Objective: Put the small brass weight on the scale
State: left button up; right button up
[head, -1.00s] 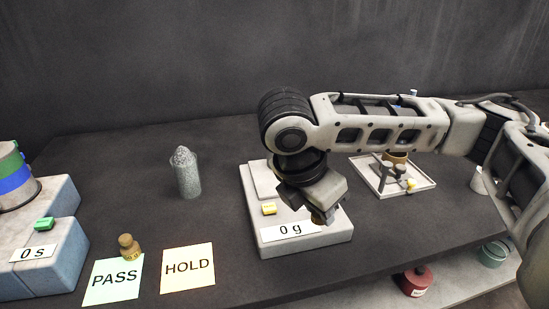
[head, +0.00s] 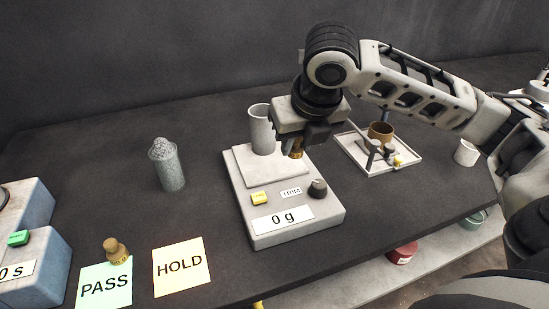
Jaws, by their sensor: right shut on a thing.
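The scale (head: 240,205) stands mid-table with a flat pan (head: 262,170) on top, and its display reads 0 g. My right gripper (head: 296,146) is over the right part of the pan, pointing down. It is shut on a small brass weight (head: 297,154), mostly hidden by the fingers. The weight looks just above the pan; I cannot tell if it touches. My left gripper is not in view.
A grey cylinder (head: 261,130) stands at the pan's back edge, close left of my gripper; whether on or behind the pan is unclear. A filled glass (head: 167,168) is left, a HOLD card (head: 181,268) in front. A tray (head: 374,170) with a brown cup is right.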

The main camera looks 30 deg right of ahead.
send_over(274, 168)
jog(key=s, duration=0.2)
jog(key=f, duration=0.7)
jog(key=shift+w+a, duration=0.15)
jog(key=shift+a, duration=0.05)
jog(key=shift+w+f, duration=0.1)
jog(key=shift+f, duration=1.5)
jog(key=shift+f, duration=0.1)
jog(key=o, duration=1)
jog(key=shift+r, duration=0.35)
jog(key=v, duration=1.1)
jog(key=shift+s+a+r+p, duration=0.1)
jog(key=shift+s+r+p, duration=0.1)
jog(key=shift+s+p, duration=0.15)
